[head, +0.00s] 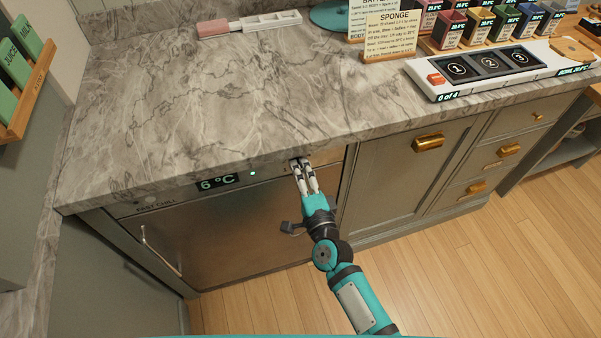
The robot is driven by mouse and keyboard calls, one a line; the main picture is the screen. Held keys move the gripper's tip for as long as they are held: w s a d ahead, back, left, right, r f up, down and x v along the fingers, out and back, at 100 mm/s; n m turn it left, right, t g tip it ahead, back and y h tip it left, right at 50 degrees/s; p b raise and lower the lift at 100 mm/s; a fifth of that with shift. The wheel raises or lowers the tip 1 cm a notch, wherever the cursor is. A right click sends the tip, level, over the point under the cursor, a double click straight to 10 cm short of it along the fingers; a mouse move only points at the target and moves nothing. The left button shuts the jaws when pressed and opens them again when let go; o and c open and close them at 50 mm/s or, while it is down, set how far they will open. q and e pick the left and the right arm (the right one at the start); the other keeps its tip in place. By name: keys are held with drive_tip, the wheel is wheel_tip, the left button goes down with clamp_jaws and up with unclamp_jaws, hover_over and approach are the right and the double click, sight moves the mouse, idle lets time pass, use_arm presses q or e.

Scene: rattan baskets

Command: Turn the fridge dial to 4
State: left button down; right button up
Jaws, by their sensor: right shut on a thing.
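The fridge (230,240) is a metal-fronted unit under the marble counter, with a handle on its left side. Its display (217,183) reads 6 °C, with a small green light to the right of it. My right gripper (301,164) is at the right end of the fridge's control strip, just under the counter edge. Its fingers are shut on the dial, which they and the counter edge hide almost fully. I cannot read the number on the dial. My left gripper is not in view.
The marble counter (200,90) overhangs the fridge front. A white tray with numbered pads (485,66), a SPONGE card (391,36) and several small coloured boxes stand at the right. Cabinets with brass handles (429,143) adjoin the fridge. The wooden floor is clear.

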drive_tip(key=o, duration=1.2)
drive_tip(key=shift+c, duration=0.2)
drive_tip(key=v, duration=1.2)
